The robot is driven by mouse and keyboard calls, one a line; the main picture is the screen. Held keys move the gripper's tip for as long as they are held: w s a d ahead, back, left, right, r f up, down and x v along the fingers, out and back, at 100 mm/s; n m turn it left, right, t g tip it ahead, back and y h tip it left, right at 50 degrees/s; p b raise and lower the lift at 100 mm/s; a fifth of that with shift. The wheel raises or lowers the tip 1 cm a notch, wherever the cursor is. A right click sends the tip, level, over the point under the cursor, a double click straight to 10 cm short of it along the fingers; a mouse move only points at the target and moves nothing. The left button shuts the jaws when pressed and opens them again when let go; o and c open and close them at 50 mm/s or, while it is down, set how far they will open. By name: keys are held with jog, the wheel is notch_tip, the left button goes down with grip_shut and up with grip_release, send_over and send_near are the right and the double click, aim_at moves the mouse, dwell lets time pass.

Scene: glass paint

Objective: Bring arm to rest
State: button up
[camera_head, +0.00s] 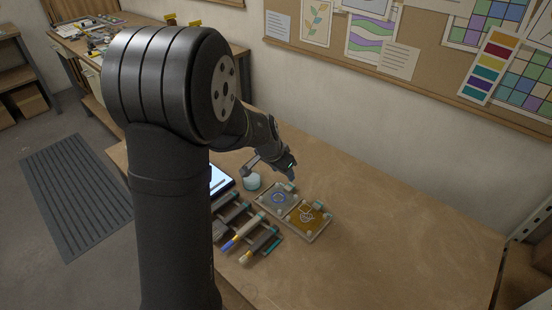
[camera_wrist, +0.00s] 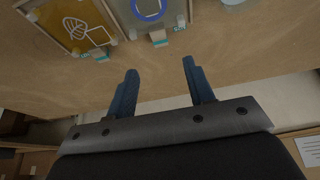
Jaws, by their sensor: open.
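My gripper (camera_wrist: 160,90) is open and empty in the wrist view, its two blue fingers apart with bare wood between them. In the head view my gripper (camera_head: 291,176) hangs over the table, just beyond the two panels. The amber panel with a leaf drawing (camera_head: 307,215) sits in a frame; it also shows at the top left of the wrist view (camera_wrist: 68,22). The grey panel with a blue ring (camera_head: 270,196) is beside it, and it shows at the top of the wrist view (camera_wrist: 127,14). No held object is visible.
A rack with pen-like tools (camera_head: 242,233) stands in front of the panels. A pale round jar (camera_head: 252,181) and a lit tablet (camera_head: 220,180) are to their left. The right part of the wooden table (camera_head: 410,235) is clear. A wall with a pinboard (camera_head: 425,65) rises behind.

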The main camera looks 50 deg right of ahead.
aim_at(290, 186)
jog(key=v, duration=0.7)
jog(key=shift+r, duration=0.15)
jog(key=shift+a, duration=0.1)
jog(key=x, duration=1.7)
